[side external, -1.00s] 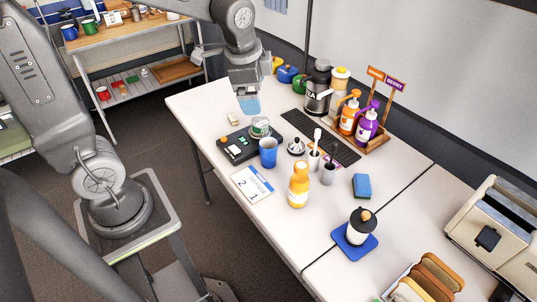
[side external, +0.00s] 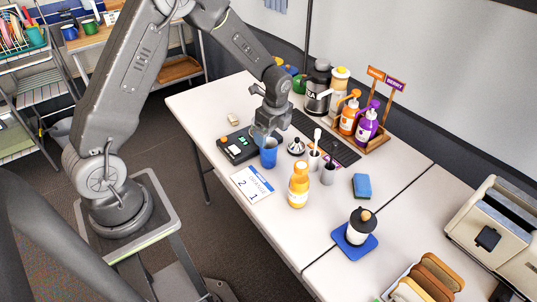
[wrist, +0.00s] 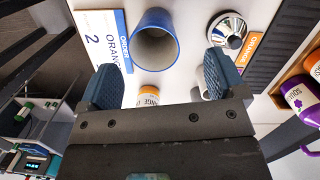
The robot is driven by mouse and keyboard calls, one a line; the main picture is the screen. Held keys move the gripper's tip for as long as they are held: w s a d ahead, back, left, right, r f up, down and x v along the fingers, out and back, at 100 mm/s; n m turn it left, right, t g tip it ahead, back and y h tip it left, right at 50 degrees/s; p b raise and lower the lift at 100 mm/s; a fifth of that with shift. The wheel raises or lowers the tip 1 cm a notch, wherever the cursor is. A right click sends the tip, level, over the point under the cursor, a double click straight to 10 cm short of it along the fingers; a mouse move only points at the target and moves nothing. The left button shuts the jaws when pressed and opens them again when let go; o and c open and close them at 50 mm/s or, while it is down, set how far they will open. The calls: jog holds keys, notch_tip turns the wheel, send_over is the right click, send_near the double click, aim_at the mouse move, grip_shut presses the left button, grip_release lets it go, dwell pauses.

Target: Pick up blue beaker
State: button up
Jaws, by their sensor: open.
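The blue beaker (side external: 268,156) stands upright on the white table, beside the dark scale. In the wrist view its round mouth and grey inside (wrist: 156,42) face the camera, and it looks empty. My gripper (side external: 265,132) is over the beaker's near area, pointing down, with its fingertips close to the rim. In the wrist view my gripper's two blue pads (wrist: 163,80) are wide apart with nothing between them, and the beaker lies just beyond them. I cannot tell whether a finger touches it.
An order card (side external: 252,183) lies in front of the beaker. A scale (side external: 238,145) is to its left. Pump bottles (side external: 367,125) are in a rack behind.

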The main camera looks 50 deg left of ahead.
aim_at(268, 150)
jog(key=f, duration=0.7)
jog(key=shift+s+a+f, duration=0.1)
jog(key=shift+s+a, duration=0.2)
jog(key=shift+s, duration=0.1)
jog(key=c, duration=1)
